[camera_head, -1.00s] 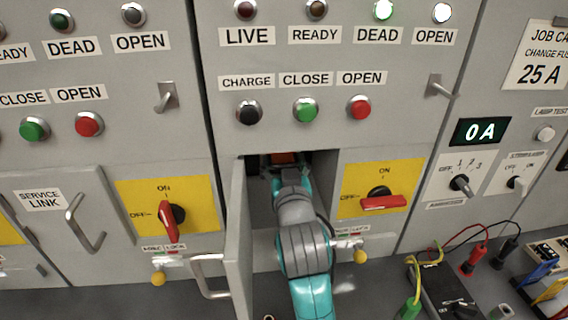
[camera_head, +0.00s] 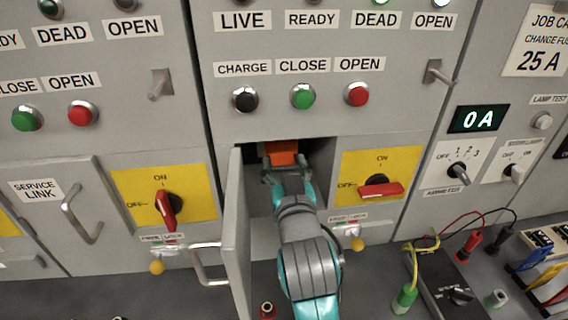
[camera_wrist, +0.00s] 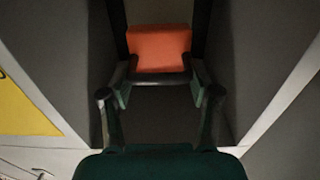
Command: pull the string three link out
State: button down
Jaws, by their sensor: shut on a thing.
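The orange link (camera_head: 281,153) sits inside the open compartment of the middle cabinet. In the wrist view the orange link (camera_wrist: 160,48) is a block with a dark lower edge, between two dark uprights. My gripper (camera_head: 281,166) reaches into the compartment and is shut on the link. In the wrist view my gripper (camera_wrist: 160,86) has one finger on each side of the link's dark lower part. The compartment door (camera_head: 236,225) stands open on the left. Whether the link is still seated at its back is hidden.
A red switch handle (camera_head: 381,190) on a yellow plate lies horizontal, right of the compartment. Another handle (camera_head: 165,208) on the left cabinet is near upright. A meter (camera_head: 450,290) with leads and coloured parts lies on the bench at right. The display (camera_head: 478,118) reads 0 A.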

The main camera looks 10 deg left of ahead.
jog(key=shift+c, duration=1.2)
grip_release()
jog(key=shift+s, duration=0.2)
jog(key=v, duration=0.7)
jog(key=shift+s, duration=0.25)
jog(key=shift+d, duration=0.15)
